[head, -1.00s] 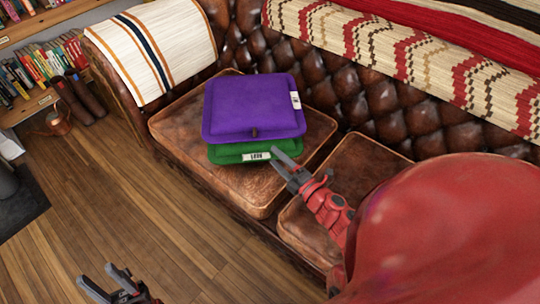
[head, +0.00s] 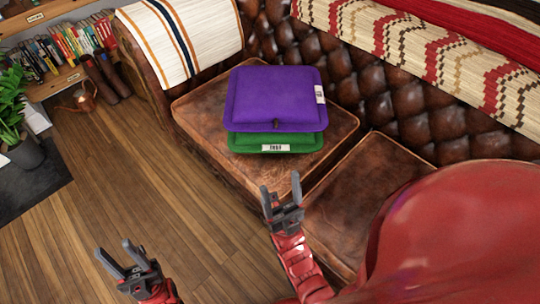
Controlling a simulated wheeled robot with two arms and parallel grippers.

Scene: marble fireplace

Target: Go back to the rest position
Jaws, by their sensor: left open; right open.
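My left gripper (head: 122,258) is open and empty over the wooden floor at the bottom left of the head view. My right gripper (head: 281,194) is open and empty in front of the sofa's front edge, apart from the cushions. A purple cushion (head: 275,97) lies flat on top of a green cushion (head: 245,142) on the left seat of the brown leather sofa (head: 200,120). A white label shows on the green cushion's front.
A striped blanket (head: 185,35) hangs over the sofa arm. A patterned throw (head: 400,45) covers the backrest. Bookshelves (head: 50,90) and a potted plant (head: 20,130) stand at the left. The wooden floor (head: 120,180) is clear in the middle.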

